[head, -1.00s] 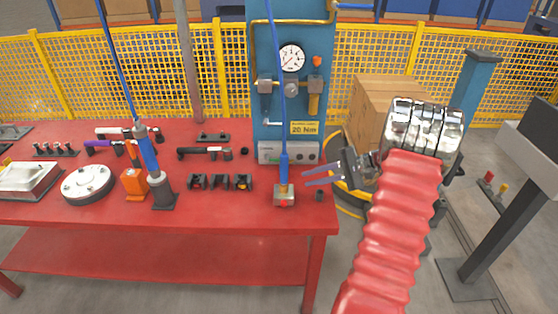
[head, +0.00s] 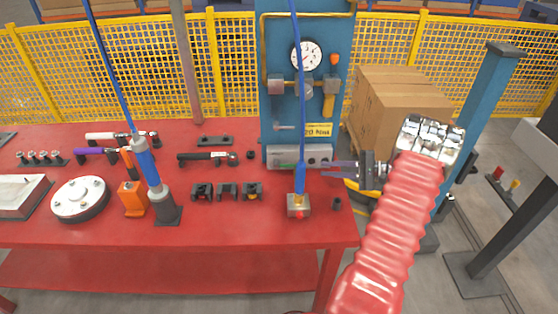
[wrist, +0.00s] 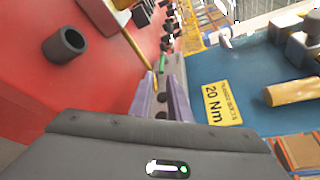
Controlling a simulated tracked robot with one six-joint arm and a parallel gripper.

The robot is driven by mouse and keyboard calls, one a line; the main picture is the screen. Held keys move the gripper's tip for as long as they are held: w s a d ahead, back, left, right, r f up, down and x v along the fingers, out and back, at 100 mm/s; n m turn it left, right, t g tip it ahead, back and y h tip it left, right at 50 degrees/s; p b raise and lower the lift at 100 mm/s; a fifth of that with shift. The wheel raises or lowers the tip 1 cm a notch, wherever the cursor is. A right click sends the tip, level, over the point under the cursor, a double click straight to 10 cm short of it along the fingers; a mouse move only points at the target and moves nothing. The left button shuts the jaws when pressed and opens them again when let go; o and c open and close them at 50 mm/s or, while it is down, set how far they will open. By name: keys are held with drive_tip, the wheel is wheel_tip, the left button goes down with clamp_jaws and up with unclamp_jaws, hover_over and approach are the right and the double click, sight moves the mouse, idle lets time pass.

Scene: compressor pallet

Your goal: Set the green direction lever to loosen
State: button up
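A grey control box (head: 316,154) stands at the foot of the blue panel at the back of the red bench. A small green piece (head: 285,164), perhaps the direction lever, shows low on its front, left of the blue hanging tool (head: 300,180). Its setting cannot be read. My gripper (head: 326,168) is at the box's right end, fingers pointing left. In the wrist view its two fingers (wrist: 162,82) are apart with nothing clearly between them. A small green spot (wrist: 164,47) lies beyond the tips; I cannot tell whether it is the lever.
A yellow 20 Nm label (wrist: 219,104) is on the panel.

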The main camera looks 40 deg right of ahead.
drive_tip(key=shift+w+d, duration=0.25)
drive_tip(key=shift+w, duration=0.05)
drive_tip(key=shift+w, duration=0.1)
drive_tip(key=shift+w+a, duration=0.1)
drive_tip(key=x, duration=1.3)
drive_tip(key=shift+w+a, duration=0.25)
drive_tip(key=shift+w, duration=0.1)
drive_tip(key=shift+c, duration=0.5)
clamp_jaws()
